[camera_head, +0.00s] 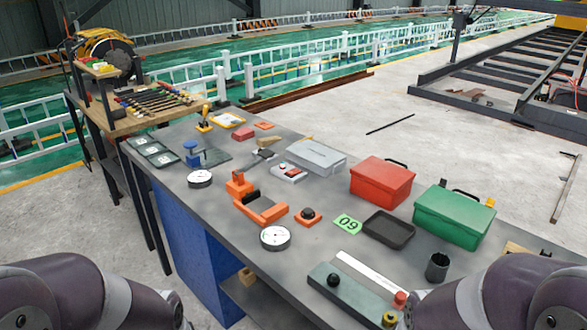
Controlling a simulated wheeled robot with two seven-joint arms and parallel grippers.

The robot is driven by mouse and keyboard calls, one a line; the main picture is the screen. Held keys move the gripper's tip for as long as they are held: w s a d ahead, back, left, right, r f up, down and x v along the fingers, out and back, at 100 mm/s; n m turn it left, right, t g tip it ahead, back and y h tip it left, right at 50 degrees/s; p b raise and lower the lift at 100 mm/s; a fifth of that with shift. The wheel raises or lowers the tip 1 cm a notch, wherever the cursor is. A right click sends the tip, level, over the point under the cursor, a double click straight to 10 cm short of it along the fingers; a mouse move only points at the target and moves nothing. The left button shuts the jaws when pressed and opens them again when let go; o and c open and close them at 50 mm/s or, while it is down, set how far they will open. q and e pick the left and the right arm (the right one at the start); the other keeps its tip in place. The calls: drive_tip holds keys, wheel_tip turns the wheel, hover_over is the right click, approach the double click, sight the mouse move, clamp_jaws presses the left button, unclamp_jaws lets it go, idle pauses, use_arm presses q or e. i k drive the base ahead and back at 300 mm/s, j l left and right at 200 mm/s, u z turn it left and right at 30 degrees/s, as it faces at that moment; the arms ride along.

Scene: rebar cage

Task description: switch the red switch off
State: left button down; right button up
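A small light box with a red part on top (291,172) sits near the middle of the grey workbench (215,225). It may be the red switch, but it is too small to tell its on or off position. A red knob (400,299) stands at the right end of a grey-green block (350,295) at the bench's near end. An orange base with a dark round knob (308,215) sits mid-bench. Only parts of my arms show at the bottom left and bottom right corners. Neither gripper is in view.
A red toolbox (382,184) and a green toolbox (454,216) stand along the right edge. A black tray (388,229), a green number card (347,224), a dark cup (437,266), round gauges (275,238) and an orange clamp-like piece (262,211) crowd the bench. The bench's left front strip is clear.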

sight(292, 172)
drive_tip(key=i+j+u, duration=0.35)
drive_tip(key=i+j, duration=0.35)
